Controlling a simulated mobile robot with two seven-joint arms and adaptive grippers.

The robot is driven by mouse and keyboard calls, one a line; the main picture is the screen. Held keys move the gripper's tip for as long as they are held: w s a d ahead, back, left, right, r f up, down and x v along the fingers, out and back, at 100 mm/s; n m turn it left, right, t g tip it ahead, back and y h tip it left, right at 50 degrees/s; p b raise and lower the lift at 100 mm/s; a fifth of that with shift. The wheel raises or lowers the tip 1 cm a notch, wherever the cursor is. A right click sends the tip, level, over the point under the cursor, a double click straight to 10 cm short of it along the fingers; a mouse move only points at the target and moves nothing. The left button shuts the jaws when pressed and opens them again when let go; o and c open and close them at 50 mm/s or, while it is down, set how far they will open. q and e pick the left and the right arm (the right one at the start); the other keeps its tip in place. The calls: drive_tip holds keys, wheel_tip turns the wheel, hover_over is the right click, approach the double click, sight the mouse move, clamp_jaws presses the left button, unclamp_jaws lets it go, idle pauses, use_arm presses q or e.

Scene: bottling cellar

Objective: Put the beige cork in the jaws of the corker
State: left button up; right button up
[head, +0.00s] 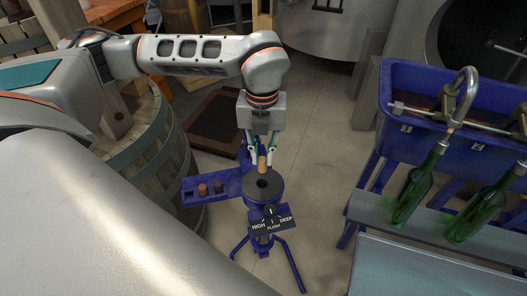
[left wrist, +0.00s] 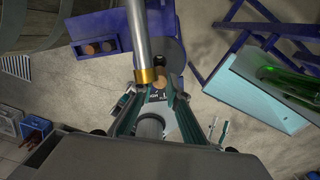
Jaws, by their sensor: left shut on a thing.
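The corker (head: 282,188) is blue, with a round dark grey top that has a dark hole in it. A sign reading HIGH, FLUSH and DEEP sits on its front. My left gripper (head: 261,164) points down just behind the hole and is shut on the beige cork (head: 261,160). The cork is upright and appears above the far rim of the top, not in the hole. In the left wrist view the round end of the cork (left wrist: 160,81) shows between the fingertips, partly behind a metal rod with a brass tip. My right gripper is not in view.
A blue tray (head: 188,198) left of the corker holds a brown cork (head: 203,189) and a dark one (head: 219,187). A wooden barrel (head: 150,150) stands to the left. Green bottles (head: 414,195) stand at a blue filler on the right. Floor between is clear.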

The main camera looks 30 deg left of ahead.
use_arm(q)
wheel_tip(320, 180, down, 5)
drive_tip(key=b, duration=0.3)
drive_tip(key=shift+f, duration=0.2)
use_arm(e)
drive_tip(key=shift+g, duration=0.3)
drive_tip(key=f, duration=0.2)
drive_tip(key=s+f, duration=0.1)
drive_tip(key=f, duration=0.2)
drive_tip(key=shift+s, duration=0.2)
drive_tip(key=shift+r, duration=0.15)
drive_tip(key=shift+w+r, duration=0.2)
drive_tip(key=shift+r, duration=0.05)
use_arm(q)
drive_tip(key=shift+f, duration=0.1)
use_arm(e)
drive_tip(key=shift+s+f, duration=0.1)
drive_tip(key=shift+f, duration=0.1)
use_arm(q)
drive_tip(key=shift+f+b, duration=0.3)
drive_tip(key=shift+b, duration=0.1)
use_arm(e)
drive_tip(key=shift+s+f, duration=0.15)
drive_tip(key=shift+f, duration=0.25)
use_arm(q)
drive_tip(key=shift+f, duration=0.35)
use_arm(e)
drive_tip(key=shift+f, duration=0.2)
